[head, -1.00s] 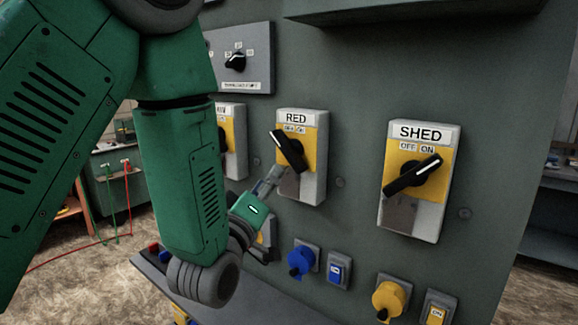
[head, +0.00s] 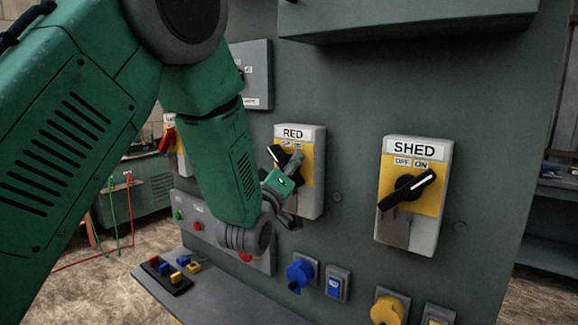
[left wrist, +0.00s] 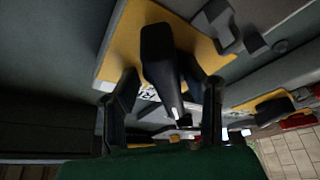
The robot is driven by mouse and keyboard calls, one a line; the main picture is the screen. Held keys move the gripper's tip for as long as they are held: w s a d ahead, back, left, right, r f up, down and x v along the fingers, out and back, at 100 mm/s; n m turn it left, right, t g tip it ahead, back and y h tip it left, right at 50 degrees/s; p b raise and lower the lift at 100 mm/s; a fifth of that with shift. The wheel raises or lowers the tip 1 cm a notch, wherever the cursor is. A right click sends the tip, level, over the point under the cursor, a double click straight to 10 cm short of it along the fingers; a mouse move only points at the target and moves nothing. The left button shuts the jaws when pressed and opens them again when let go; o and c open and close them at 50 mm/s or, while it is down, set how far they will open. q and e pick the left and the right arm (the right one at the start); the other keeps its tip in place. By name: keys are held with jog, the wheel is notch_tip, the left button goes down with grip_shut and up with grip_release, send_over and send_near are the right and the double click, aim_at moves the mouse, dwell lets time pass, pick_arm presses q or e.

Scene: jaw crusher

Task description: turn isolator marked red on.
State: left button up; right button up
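The isolator marked RED (head: 313,185) is a grey and yellow box with a black rotary handle (head: 276,155) on the panel. The handle's upper-left end shows; my gripper hides much of the rest. My left gripper (head: 293,187) is in front of this handle. In the left wrist view, the black handle (left wrist: 160,65) lies between the spread fingers of my left gripper (left wrist: 165,100), with gaps at both sides. The yellow plate (left wrist: 122,42) is behind it. My right gripper is not in view.
The SHED isolator (head: 393,230) stands to the right, its handle slanting up toward ON. Below are a blue knob (head: 300,274), a blue switch (head: 338,284) and a yellow knob (head: 388,310). A ledge (head: 225,290) with colored buttons juts out lower left. A hood overhangs above.

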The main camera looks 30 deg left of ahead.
pick_arm(q)
jog(key=shift+c, duration=0.5)
jog(key=c, duration=0.6)
jog(key=shift+a, duration=0.4)
grip_shut()
jog(key=shift+a, duration=0.3)
jog(key=shift+d, duration=0.1)
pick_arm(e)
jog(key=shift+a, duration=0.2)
pick_arm(q)
jog(key=shift+d, duration=0.15)
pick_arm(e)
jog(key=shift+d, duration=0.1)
